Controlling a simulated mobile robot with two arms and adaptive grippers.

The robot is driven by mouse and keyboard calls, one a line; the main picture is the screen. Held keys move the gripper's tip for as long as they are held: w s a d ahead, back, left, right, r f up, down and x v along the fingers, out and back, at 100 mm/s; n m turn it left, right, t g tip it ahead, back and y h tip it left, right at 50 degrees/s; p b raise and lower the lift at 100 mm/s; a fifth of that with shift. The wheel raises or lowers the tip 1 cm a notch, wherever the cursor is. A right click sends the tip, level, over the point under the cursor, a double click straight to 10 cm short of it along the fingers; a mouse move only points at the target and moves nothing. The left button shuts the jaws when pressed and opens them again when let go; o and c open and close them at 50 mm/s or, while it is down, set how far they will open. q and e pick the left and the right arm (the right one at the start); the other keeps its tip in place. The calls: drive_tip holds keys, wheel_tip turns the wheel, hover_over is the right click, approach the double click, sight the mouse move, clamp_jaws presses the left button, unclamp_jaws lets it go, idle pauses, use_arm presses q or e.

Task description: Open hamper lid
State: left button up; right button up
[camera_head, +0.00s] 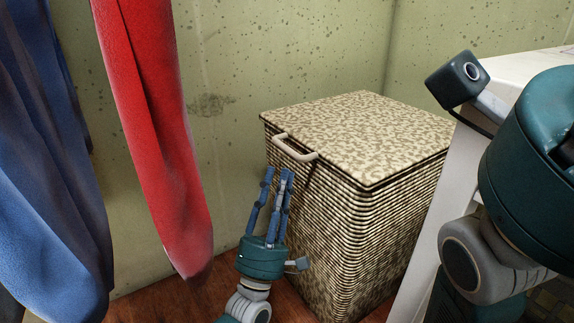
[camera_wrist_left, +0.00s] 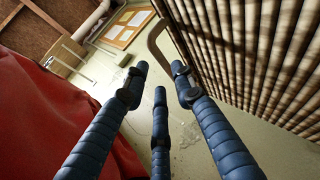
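The woven hamper (camera_head: 350,225) stands against the wall in the head view, its mottled beige lid (camera_head: 360,128) lying flat and shut. A pale loop handle (camera_head: 294,152) sticks out from the lid's left edge. My left gripper (camera_head: 278,176) is just below the handle, fingers pointing up beside the hamper's left side. In the left wrist view its three blue fingers (camera_wrist_left: 160,78) are spread with nothing between them. The handle (camera_wrist_left: 157,42) shows there as a curved bar just beyond the fingertips, apart from them. My right arm shows at the right, but its fingers are out of view.
Red cloth (camera_head: 158,140) and blue cloth (camera_head: 48,170) hang at the left, near my left arm. A white surface (camera_head: 525,68) stands close to the hamper's right side. Wooden floor (camera_head: 165,302) shows at the bottom. The space above the lid is clear.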

sight(287, 152)
use_arm(q)
drive_tip(key=shift+b+x, duration=0.7)
drive_tip(key=shift+x, duration=2)
clamp_jaws()
